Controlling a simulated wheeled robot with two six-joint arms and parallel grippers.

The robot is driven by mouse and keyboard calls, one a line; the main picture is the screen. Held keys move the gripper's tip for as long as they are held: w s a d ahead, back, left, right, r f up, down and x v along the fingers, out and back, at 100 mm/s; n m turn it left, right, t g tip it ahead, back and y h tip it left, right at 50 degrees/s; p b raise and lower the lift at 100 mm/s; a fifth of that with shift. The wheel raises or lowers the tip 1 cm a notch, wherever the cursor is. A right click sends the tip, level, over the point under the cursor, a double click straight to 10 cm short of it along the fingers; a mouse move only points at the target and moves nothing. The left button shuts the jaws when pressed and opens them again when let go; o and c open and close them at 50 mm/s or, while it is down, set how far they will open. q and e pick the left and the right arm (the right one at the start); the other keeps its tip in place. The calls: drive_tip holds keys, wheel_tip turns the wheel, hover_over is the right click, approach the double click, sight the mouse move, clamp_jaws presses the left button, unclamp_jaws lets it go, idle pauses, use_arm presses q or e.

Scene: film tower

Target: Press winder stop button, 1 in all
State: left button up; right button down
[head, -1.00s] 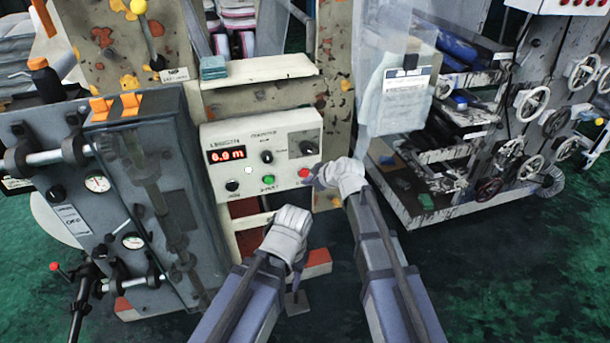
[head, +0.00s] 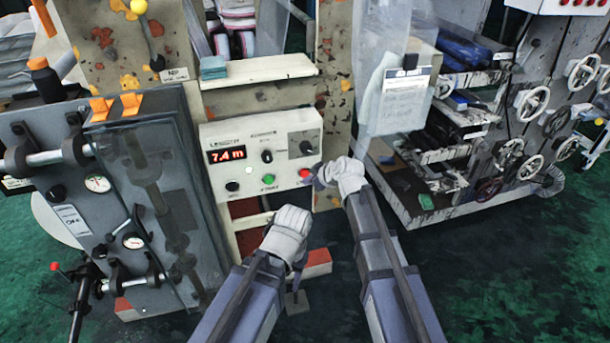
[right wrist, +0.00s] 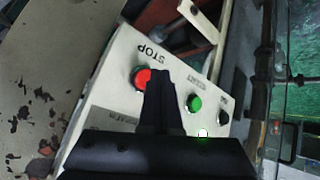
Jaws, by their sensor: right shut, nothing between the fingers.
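The red stop button (head: 304,172) sits at the lower right of the cream control panel (head: 222,132); in the right wrist view the red button (right wrist: 141,77) has the word STOP beside it. My right gripper (head: 317,173) is shut and empty, its tip close to the button's right side. In the right wrist view my shut fingers (right wrist: 158,80) partly overlap the button's edge; I cannot tell whether they touch it. My left gripper (head: 288,236) is below the panel, its fingers not clear. The panel's red display (head: 227,154) reads 7.4 m.
A green button (head: 268,180), a lit white lamp (head: 249,170) and a black button (head: 232,186) are left of the red one. A black knob (head: 267,156) is above. A clear plastic sheet with a label (head: 405,85) hangs to the right.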

drive_tip(key=shift+w+a, duration=0.1)
drive_tip(key=shift+w, duration=0.25)
drive_tip(key=shift+w+a, duration=0.2)
drive_tip(key=shift+w, duration=0.3)
idle(0.7)
idle(0.4)
drive_tip(key=shift+s+d, duration=0.3)
drive_tip(key=shift+s, duration=0.6)
drive_tip(key=shift+s+d, duration=0.25)
drive_tip(key=shift+s, duration=0.55)
drive_tip(key=shift+s+d, duration=0.3)
drive_tip(key=shift+s, duration=0.5)
drive_tip(key=shift+s+d, duration=0.25)
drive_tip(key=shift+s, duration=0.55)
